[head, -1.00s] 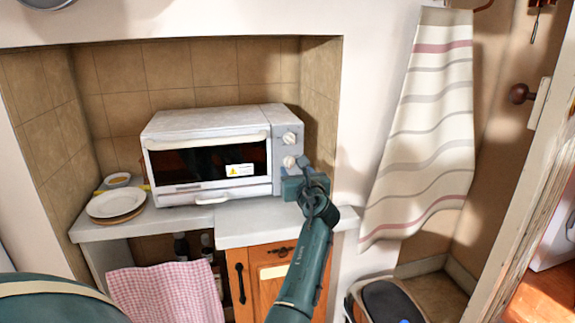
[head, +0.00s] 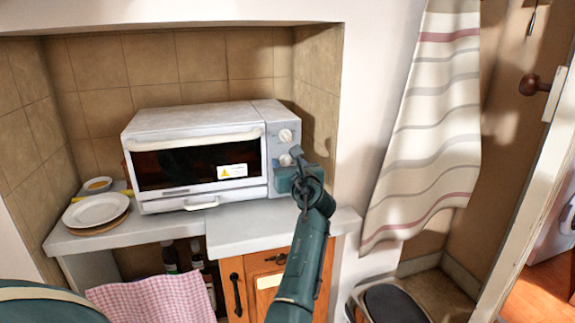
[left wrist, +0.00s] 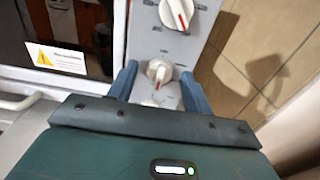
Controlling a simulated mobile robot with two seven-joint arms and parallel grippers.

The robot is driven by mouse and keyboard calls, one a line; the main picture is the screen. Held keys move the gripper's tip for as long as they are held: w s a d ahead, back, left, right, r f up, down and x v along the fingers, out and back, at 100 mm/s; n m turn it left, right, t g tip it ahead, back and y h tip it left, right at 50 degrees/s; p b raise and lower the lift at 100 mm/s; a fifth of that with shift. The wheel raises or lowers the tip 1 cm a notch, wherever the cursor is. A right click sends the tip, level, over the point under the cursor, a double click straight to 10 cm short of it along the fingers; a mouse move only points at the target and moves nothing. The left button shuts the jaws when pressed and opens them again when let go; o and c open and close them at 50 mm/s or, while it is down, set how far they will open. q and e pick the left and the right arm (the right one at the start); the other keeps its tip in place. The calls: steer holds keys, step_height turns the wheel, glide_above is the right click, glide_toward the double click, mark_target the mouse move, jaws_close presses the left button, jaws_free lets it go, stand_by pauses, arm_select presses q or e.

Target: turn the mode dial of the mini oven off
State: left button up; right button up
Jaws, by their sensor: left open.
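The white mini oven (head: 190,116) stands on the counter with its door shut. Its grey control panel on the right carries an upper dial (head: 286,135) and a lower dial (head: 286,160). In the left wrist view the upper dial (left wrist: 177,13) has a red mark. Another white dial (left wrist: 160,72) with a red mark sits between the fingers of my left gripper (left wrist: 160,88). The gripper is open around this dial, and I cannot tell whether it touches it. No readable label tells which dial sets the mode. My right gripper is not in view.
A tiled wall (head: 315,105) is close to the panel's right. A pink checked cloth (head: 155,298) hangs below the counter (head: 245,238). A striped towel (head: 428,130) hangs at the right.

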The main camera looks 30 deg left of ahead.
arm_select(q)
steer(key=shift+c, duration=0.3)
steer(key=c, duration=0.9)
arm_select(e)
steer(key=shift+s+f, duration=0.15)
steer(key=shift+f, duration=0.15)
